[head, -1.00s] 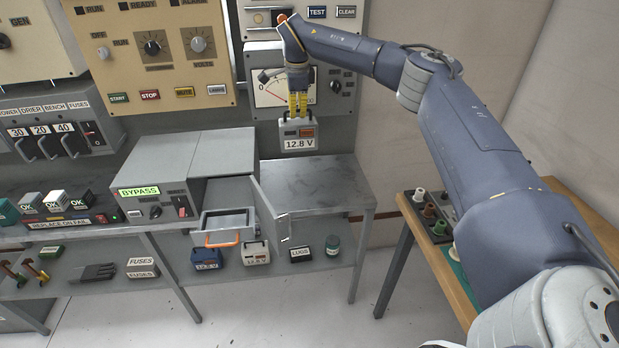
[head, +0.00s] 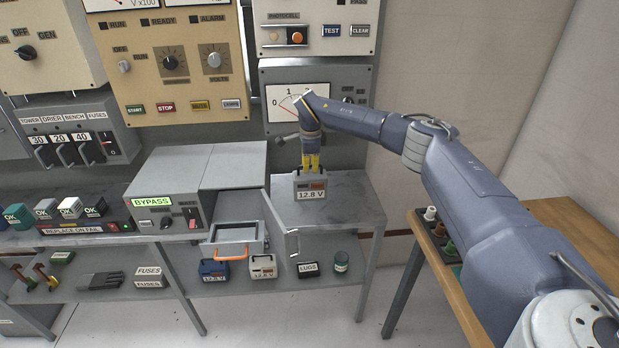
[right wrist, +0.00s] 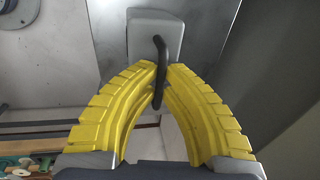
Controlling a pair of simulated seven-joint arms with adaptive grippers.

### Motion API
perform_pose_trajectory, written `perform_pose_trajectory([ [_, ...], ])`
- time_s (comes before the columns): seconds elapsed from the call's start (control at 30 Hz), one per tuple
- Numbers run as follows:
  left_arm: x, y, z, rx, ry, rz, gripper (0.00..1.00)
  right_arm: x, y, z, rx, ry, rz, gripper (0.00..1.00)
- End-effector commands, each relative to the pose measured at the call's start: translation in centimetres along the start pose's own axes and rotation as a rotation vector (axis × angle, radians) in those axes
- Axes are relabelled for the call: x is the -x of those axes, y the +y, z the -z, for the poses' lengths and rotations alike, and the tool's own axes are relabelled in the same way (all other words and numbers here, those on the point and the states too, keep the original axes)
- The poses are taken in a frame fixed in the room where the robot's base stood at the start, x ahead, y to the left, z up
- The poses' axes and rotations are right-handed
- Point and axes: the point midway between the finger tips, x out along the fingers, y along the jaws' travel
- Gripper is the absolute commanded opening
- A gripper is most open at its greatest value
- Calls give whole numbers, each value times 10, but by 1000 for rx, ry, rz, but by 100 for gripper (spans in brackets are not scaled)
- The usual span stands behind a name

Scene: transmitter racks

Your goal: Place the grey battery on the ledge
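The grey battery (head: 310,187), labelled 12.8 V, is upright over the bare metal ledge (head: 345,208) to the right of the BYPASS box. I cannot tell whether its base touches the ledge or hangs just above it. My right gripper (head: 312,167) points down, its yellow fingers shut on the battery's handle. In the right wrist view the fingers (right wrist: 164,82) close around the dark handle (right wrist: 159,62), with the grey battery top (right wrist: 150,22) beyond. My left gripper is not in view.
An open door (head: 281,222) stands at the ledge's left front, beside an open drawer (head: 238,240) with an orange handle. A blue battery (head: 213,270) and a pale battery (head: 262,266) sit on the lower shelf. A meter panel (head: 275,108) rises behind. The ledge's right side is clear.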

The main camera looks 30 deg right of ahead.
Motion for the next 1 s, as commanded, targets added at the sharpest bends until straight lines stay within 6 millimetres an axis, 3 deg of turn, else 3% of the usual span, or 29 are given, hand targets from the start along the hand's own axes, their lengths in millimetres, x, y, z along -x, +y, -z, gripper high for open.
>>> perform_pose_trajectory([
  [0.17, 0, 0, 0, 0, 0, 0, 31, -3, 0, 0, 0, -2, 2, 0],
  [0.57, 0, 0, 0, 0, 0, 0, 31, -40, 8, 0, -1, -1, 1, 0],
  [1.0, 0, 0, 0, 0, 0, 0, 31, -44, 8, 0, -1, -2, 2, 0],
])
